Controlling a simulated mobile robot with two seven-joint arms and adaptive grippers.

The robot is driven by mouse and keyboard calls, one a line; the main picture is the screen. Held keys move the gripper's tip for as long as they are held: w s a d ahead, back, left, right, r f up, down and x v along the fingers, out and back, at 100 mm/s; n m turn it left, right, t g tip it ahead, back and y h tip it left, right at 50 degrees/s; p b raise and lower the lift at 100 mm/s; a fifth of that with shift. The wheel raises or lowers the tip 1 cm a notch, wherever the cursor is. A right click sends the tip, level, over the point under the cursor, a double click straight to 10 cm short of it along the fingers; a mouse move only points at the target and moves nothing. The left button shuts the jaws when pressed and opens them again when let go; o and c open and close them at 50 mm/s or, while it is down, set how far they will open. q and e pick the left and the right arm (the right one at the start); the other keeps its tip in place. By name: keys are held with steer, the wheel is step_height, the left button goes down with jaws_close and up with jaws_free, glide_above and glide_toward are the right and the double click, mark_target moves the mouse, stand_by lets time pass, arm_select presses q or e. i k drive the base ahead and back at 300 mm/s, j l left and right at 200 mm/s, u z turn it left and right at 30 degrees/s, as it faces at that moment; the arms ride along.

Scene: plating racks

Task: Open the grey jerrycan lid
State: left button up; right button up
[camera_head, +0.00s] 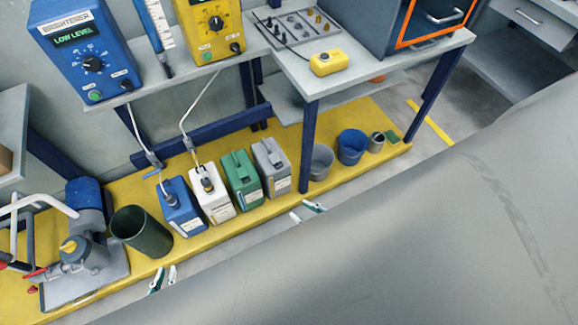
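The grey jerrycan (275,172) stands upright on the yellow platform, at the right end of the row of cans. Its top shows, but its lid is too small to tell whether it is open or closed. My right gripper (306,212) shows only its fingertips, below and to the right of the grey jerrycan and apart from it. Its fingertips are spread with nothing between them. My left gripper (163,280) shows only its fingertips, below the dark green bin. They are also spread and empty. A large grey shape close to the camera hides the rest of both grippers.
Green (242,181), white (212,196) and blue (183,212) jerrycans stand left of the grey one. A dark blue table leg (309,150) rises just right of it. Grey (321,162) and blue (352,147) buckets stand beyond. A dark green bin (142,233) and a pump (85,250) are left.

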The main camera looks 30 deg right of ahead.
mark_target(273, 158)
steer(key=k+l, duration=0.1)
steer(key=l, duration=0.75)
steer(key=k+l, duration=0.1)
steer(key=l, duration=0.75)
